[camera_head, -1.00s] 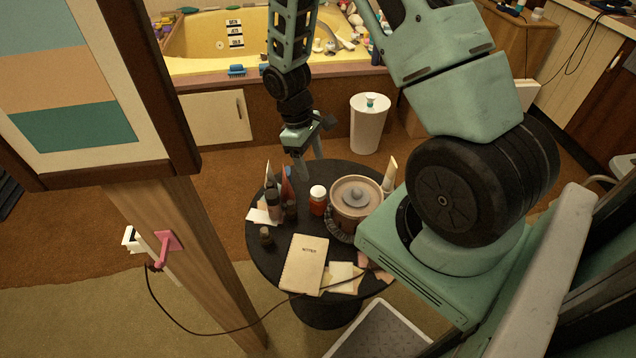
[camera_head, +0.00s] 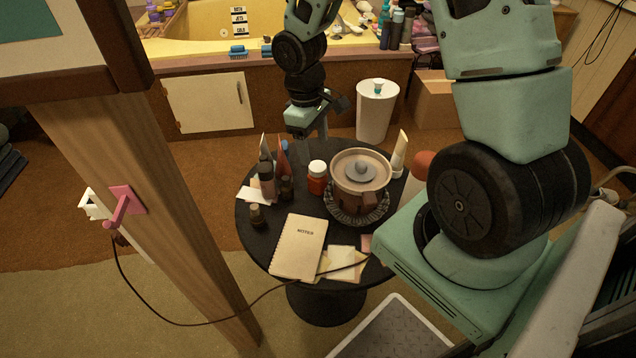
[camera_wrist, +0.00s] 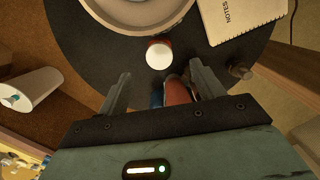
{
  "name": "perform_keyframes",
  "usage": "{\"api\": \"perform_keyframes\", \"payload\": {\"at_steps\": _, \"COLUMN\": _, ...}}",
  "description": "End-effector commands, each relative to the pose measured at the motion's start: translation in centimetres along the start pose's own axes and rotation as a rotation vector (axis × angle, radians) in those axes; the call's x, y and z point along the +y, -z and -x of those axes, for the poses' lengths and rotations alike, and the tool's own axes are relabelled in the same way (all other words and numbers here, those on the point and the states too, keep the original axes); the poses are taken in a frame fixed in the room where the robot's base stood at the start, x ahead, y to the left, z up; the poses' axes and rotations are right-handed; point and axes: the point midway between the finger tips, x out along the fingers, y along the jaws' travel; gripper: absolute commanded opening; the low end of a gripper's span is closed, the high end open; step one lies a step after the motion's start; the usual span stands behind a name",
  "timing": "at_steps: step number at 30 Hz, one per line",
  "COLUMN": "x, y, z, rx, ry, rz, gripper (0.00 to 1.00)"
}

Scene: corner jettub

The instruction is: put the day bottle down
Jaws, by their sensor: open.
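A red bottle with a white cap (camera_head: 317,178) stands upright on the round black table (camera_head: 262,240), left of a brown bowl-like pot. No label is readable, so I cannot tell whether it is the day bottle. Its white cap (camera_wrist: 159,54) shows in the wrist view, just beyond the fingertips. My gripper (camera_head: 315,138) is at the table's far edge in the head view. In the wrist view my gripper (camera_wrist: 161,88) is open, its fingers apart. A red pointed tube (camera_wrist: 177,91) and a blue item appear between them, lower down; I see no grip on either.
The brown pot (camera_head: 361,170) stands right of the bottle. Small dark bottles (camera_head: 257,214), a dark tall bottle (camera_head: 266,177) and a red tube (camera_head: 283,158) crowd the left. A notebook (camera_head: 299,246) covers the front. A white bin (camera_head: 377,110) stands behind the table.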

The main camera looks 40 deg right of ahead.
Motion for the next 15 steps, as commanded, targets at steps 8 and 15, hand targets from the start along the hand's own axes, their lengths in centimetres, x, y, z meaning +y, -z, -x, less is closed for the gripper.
{"api": "perform_keyframes", "payload": {"at_steps": 8, "x": 0.0, "y": 0.0, "z": -2.9, "rx": 0.0, "ry": 0.0, "rz": 0.0, "gripper": 0.67}}
{"api": "perform_keyframes", "payload": {"at_steps": 15, "x": 0.0, "y": 0.1, "z": -5.3, "rx": -0.002, "ry": 0.001, "rz": 0.0, "gripper": 0.67}}
